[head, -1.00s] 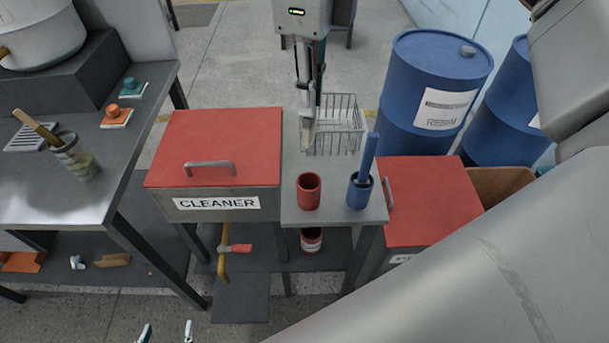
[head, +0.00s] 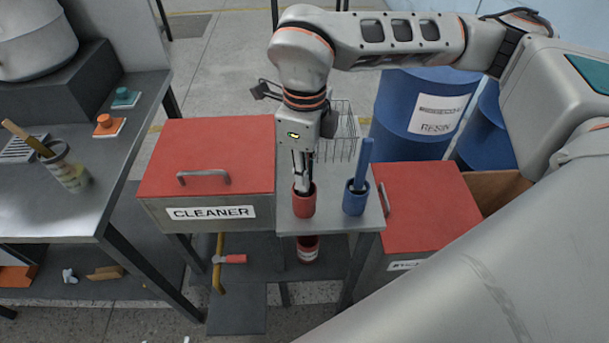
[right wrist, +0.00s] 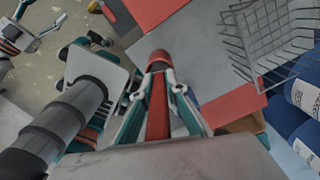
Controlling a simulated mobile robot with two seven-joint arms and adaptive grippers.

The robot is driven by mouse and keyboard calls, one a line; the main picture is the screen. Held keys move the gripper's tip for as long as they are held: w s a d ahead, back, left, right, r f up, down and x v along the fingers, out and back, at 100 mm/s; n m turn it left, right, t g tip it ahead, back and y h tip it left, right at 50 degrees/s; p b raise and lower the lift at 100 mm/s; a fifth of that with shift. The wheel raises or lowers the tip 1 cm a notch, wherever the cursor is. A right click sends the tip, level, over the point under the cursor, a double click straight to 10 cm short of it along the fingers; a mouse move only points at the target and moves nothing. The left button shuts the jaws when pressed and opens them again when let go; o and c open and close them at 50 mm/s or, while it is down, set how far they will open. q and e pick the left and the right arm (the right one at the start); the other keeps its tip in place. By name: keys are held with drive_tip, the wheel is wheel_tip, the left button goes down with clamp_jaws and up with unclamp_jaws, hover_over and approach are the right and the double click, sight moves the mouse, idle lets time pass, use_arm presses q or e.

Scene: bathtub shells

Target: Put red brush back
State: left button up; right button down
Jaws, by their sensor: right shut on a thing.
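The red cup (head: 303,205) stands on the grey stand, left of a blue cup (head: 354,200) with a blue brush handle (head: 364,160) in it. My right gripper (head: 303,188) points down at the red cup's mouth. In the right wrist view the right gripper (right wrist: 159,78) is shut on the red brush (right wrist: 157,110), whose handle runs between the fingers towards the red cup (right wrist: 159,57). The brush's lower end is hidden, apparently in the cup. My left gripper (right wrist: 41,15) shows in the right wrist view, fingers apart and empty.
A red-lidded CLEANER box (head: 208,158) is left of the stand (head: 330,222), another red-lidded box (head: 425,205) right. A wire basket (head: 340,130) is behind the cups, with blue drums (head: 425,115) beyond. A workbench (head: 90,195) is at left.

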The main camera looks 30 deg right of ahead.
drive_tip(key=shift+f, duration=0.6)
drive_tip(key=shift+f, duration=0.1)
drive_tip(key=c, duration=2)
unclamp_jaws()
